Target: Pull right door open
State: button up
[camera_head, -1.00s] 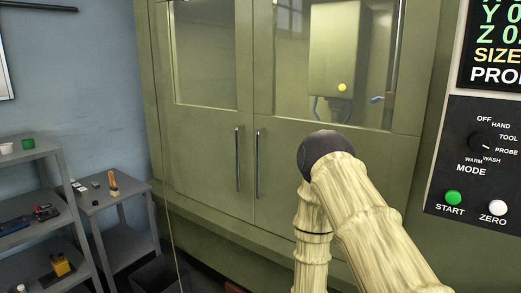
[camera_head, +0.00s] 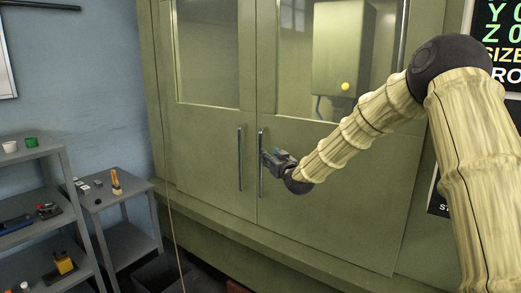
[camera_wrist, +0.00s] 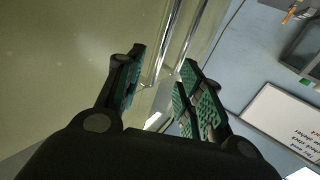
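The right door (camera_head: 345,205) of the green cabinet is closed, with a window in its upper part and a vertical metal handle (camera_head: 261,184) near its left edge. The left door (camera_head: 205,165) beside it is also closed, with its own handle (camera_head: 239,158). My gripper (camera_head: 267,158) is at the right door's handle, at about its mid-height. In the wrist view the fingers of my gripper (camera_wrist: 160,82) are spread apart, with a metal bar (camera_wrist: 161,45) running into the gap between them. Whether a finger touches the bar is not clear.
Grey shelves (camera_head: 30,155) with small items stand at the left, and a small side table (camera_head: 112,196) stands nearer the cabinet. A control panel with a display (camera_head: 497,30) is at the right, partly covered by my arm.

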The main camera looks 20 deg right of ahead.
jog(key=w+p, duration=0.3)
jog(key=w, duration=0.7)
jog(key=shift+w+a+f+p, duration=0.15)
jog(key=shift+w+a+p, duration=0.1)
jog(key=shift+a+p, duration=0.15)
jog(key=shift+c, duration=0.2)
grip_shut()
